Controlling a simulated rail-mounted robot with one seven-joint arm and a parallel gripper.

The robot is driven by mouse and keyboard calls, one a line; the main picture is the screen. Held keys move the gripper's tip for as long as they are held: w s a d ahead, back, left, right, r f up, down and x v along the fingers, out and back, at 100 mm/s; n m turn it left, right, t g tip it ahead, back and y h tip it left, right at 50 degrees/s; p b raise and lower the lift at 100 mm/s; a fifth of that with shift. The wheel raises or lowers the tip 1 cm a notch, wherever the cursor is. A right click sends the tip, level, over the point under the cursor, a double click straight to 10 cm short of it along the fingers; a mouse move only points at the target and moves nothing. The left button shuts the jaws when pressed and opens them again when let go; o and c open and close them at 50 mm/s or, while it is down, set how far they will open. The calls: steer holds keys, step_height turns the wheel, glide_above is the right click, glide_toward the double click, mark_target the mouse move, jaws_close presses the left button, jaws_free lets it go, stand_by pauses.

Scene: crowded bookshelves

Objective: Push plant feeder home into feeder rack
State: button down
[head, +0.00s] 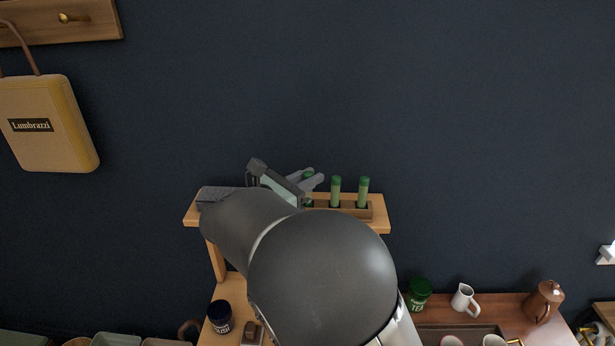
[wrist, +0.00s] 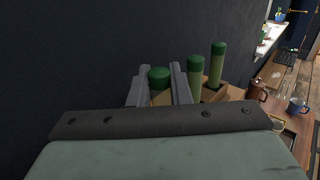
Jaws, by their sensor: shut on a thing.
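My gripper (head: 314,180) is above the wooden feeder rack (head: 348,208) on the top shelf. In the wrist view my gripper (wrist: 160,76) has a finger on each side of a green-topped plant feeder (wrist: 159,77) and is shut on it. In the head view a bit of this feeder's green top (head: 308,174) shows between the fingers. Two more green feeders, one in the middle (head: 336,190) and one at the right (head: 363,190), stand upright in the rack. My arm and fingers hide the held feeder's lower part, so its depth in the rack cannot be told.
The top shelf (head: 382,226) sits against a dark wall, with a grey item (head: 213,194) at its left end. Below are a dark jar (head: 220,316), a green tea tin (head: 419,293), a white jug (head: 463,298) and a copper pot (head: 544,300). The space above the shelf is clear.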

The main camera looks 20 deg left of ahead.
steer(key=shift+f, duration=0.4)
steer(key=c, duration=1.3)
jaws_free()
steer(key=shift+o, duration=0.2)
steer(key=b+v, duration=0.4)
steer(key=v, duration=1.3)
steer(key=shift+s+a, duration=0.15)
steer(key=shift+a, duration=0.05)
